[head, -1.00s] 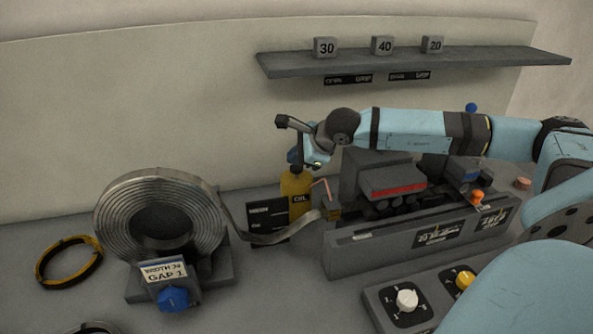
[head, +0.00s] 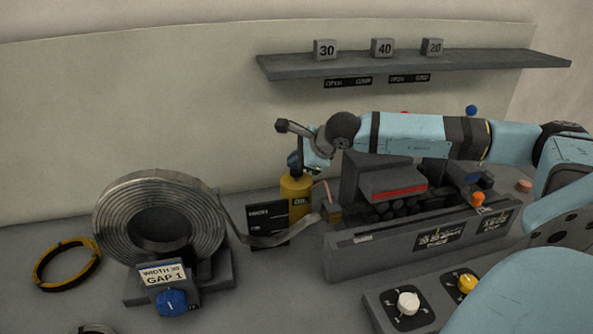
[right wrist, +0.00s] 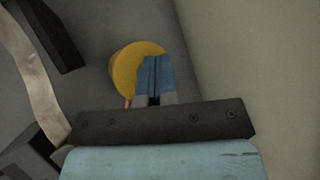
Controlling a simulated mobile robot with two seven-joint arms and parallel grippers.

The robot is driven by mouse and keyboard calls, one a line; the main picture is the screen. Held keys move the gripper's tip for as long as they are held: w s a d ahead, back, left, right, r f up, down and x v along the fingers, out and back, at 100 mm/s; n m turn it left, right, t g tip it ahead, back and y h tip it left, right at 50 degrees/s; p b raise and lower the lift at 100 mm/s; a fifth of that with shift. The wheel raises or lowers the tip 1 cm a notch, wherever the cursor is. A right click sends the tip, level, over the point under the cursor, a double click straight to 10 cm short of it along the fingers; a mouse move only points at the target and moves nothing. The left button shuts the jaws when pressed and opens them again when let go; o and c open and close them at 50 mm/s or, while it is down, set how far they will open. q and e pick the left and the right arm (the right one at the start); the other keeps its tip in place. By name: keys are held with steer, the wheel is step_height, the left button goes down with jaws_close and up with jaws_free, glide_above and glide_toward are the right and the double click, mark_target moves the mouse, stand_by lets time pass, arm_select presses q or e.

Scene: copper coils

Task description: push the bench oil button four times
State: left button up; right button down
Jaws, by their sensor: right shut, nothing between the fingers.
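The bench oiler is a yellow cylinder (head: 296,190) with a dark "OIL" label. It stands on the bench behind the roller machine, just right of the small black sign. My right gripper (head: 294,165) is shut and empty, its blue fingertips pointing down right over the oiler's top. In the right wrist view the shut blue fingers (right wrist: 155,60) overlap the round yellow top (right wrist: 128,72). The fingers hide the button, and I cannot tell whether they touch it. My left gripper is not in view.
A steel coil (head: 125,225) stands left, its strip running to the roller machine (head: 350,250). A "WIDTH 30 GAP 1" card (head: 163,274) and blue knob (head: 172,302) sit before it. A knob panel (head: 375,300) is front right. A shelf (head: 470,62) holds numbered blocks. A black-yellow ring (head: 66,264) lies left.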

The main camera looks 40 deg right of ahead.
mark_target(296, 171)
steer(key=shift+f+b, duration=0.65)
steer(key=shift+b, duration=0.05)
stand_by(0.5)
steer(key=shift+r, duration=0.1)
steer(key=shift+r+p, duration=0.4)
steer(key=shift+r, duration=0.8)
steer(key=shift+r, duration=0.1)
steer(key=shift+r+p, duration=0.8)
steer(key=shift+r, duration=1.65)
